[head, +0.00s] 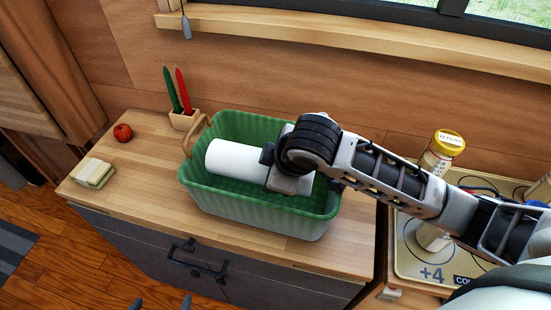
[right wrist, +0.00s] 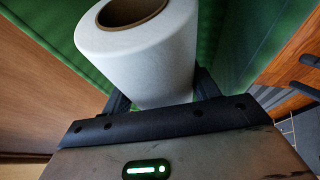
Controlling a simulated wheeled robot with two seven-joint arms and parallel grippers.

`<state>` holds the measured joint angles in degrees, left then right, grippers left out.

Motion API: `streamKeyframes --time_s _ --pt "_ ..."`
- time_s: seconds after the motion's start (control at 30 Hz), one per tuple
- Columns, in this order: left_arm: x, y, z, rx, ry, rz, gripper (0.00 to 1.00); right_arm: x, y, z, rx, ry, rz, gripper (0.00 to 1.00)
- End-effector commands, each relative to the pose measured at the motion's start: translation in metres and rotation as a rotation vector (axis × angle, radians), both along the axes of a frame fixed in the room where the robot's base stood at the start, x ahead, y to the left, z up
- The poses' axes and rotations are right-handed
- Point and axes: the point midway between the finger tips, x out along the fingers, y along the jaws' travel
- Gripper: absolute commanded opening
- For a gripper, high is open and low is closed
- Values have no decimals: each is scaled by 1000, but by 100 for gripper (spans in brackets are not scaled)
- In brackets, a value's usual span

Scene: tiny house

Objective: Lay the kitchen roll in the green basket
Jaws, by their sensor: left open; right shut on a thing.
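The white kitchen roll (head: 233,159) lies on its side within the green basket (head: 262,215), its left end near the basket's handle end. My right gripper (head: 284,172) reaches over the basket and is shut on the roll's right part, hiding that end. In the right wrist view the kitchen roll (right wrist: 150,55) sits between the fingers of my right gripper (right wrist: 162,98), its brown core facing away, with green basket wall (right wrist: 235,40) around it. Whether the roll touches the basket floor cannot be told. My left gripper (head: 160,303) shows only as two spread fingertips at the bottom edge, open and empty.
The basket stands on a wooden cabinet top (head: 145,165). A red apple (head: 123,132), a sponge stack (head: 93,173) and a holder with green and red candles (head: 184,119) are to its left. A yellow-lidded jar (head: 442,150) stands to the right, behind my arm.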

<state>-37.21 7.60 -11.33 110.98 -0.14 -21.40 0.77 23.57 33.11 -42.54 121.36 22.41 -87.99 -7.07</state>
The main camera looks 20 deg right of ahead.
Motion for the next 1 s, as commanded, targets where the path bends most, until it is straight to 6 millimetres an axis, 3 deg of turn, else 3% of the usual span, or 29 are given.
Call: streamKeyframes --time_s 0.37,0.4,0.5,0.8,1.0 --pt "1 0 2 -1 -5 -1 86 0 0 -5 -1 -1 1 32" --pt "2 -1 2 -1 -5 -1 86 0 0 -5 -1 -1 1 63" --pt "2 -1 2 -1 -6 -1 86 0 0 -5 -1 -1 1 86" --pt "2 -1 2 -1 -6 -1 86 0 0 -3 -1 -1 1 86" --pt "2 0 2 -1 -6 0 86 -3 1 18 0 -6 10 86"
